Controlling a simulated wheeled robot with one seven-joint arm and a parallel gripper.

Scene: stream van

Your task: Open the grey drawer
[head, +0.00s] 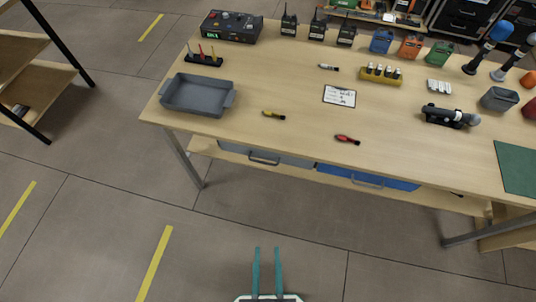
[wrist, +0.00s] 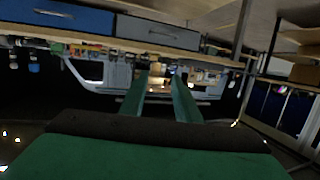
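The grey drawer (head: 240,152) hangs under the front edge of the table, left of the blue drawer, with a dark bar handle (head: 264,159) on its front. It looks closed. In the wrist view, which appears upside down, the grey drawer (wrist: 185,38) is at the top, right of the blue drawer, with its handle showing. My gripper (head: 267,251) is open and empty over the floor in front of the table, well apart from the drawer. Its two teal fingers (wrist: 160,80) also show in the wrist view.
The blue drawer (head: 385,184) sits beside the grey one and looks closed. The table (head: 210,135) carries a grey tray (head: 198,94), radios, markers and microphones. A table leg (head: 184,160) stands left of the grey drawer. The floor in front is clear.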

